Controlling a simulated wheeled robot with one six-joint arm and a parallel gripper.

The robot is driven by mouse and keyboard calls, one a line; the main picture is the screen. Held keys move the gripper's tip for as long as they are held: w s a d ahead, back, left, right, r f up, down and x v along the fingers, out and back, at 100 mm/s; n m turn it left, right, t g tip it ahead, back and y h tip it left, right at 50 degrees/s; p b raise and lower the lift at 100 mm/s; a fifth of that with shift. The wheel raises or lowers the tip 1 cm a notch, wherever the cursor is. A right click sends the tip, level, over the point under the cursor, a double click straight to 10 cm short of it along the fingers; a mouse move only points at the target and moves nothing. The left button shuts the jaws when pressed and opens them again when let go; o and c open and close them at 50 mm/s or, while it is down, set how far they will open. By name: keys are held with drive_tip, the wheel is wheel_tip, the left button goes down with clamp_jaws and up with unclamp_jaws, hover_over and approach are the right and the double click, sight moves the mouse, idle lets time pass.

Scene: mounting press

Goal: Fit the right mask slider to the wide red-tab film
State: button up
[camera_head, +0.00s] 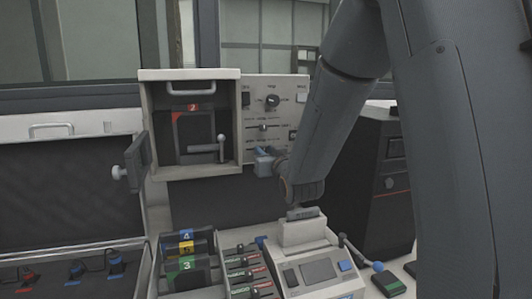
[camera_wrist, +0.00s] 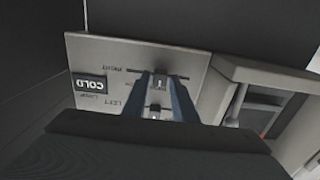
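The red-tab film (camera_head: 193,132), a dark frame marked 2, stands inside the open light-coloured box on the press. The right mask slider (camera_wrist: 159,83) sits in its slot on the pale control panel; the wrist view shows the panel upside down, with RIGHT printed beside the slot. The left slider (camera_wrist: 155,107) shows nearer my palm. My gripper (camera_head: 262,160) is at the lower part of the panel. In the wrist view, its blue-grey fingers (camera_wrist: 162,88) are apart, one on each side of the right slider knob. Whether they touch it is unclear.
A round knob (camera_head: 272,100) is on the panel above the sliders. A lever (camera_head: 221,147) stands in front of the film. Several numbered films (camera_head: 187,262) stand in a rack below. A grey device (camera_head: 305,262) stands beneath my arm.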

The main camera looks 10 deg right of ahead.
drive_tip(key=s+b, duration=0.1)
drive_tip(key=s, duration=0.6)
drive_tip(key=shift+s+d+b, duration=0.3)
drive_tip(key=shift+s+b, duration=0.05)
drive_tip(key=shift+s, duration=0.05)
